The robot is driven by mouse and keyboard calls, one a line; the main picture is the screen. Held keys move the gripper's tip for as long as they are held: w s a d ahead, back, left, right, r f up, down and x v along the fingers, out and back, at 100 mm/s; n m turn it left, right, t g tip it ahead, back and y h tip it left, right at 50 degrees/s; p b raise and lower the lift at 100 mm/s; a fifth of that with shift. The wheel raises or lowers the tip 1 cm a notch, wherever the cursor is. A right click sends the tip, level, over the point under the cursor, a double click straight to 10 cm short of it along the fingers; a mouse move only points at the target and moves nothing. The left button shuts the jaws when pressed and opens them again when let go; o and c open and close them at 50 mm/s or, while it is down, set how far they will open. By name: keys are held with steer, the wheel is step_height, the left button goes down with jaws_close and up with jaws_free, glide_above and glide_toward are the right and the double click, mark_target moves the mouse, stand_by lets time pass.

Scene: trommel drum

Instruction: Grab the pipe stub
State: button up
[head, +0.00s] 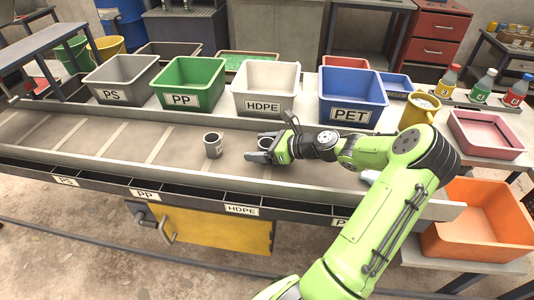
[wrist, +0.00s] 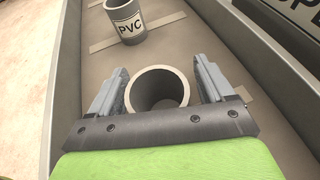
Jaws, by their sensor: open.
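A grey, hollow pipe stub (wrist: 133,92) stands between the jaws of my gripper (wrist: 160,66) in the wrist view. Its open round end faces the camera. In the head view this stub (head: 265,142) is partly hidden by my gripper (head: 262,148). My gripper is open, with one finger on each side of the stub. Small gaps seem to show, but contact is hard to tell. A second grey pipe stub (wrist: 126,22), labelled PVC, stands a little farther along the belt. In the head view this second stub (head: 213,146) is upright, left of my gripper.
Both stubs stand on a long, low-walled belt (head: 105,140). Behind it are bins labelled PS (head: 120,80), PP (head: 190,84), HDPE (head: 266,88) and PET (head: 352,96). An orange bin (head: 470,238) is at the right. The belt's left part is clear.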

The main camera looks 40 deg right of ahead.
steer(key=c, duration=1)
steer(key=shift+r, duration=0.15)
steer(key=shift+c, duration=0.2)
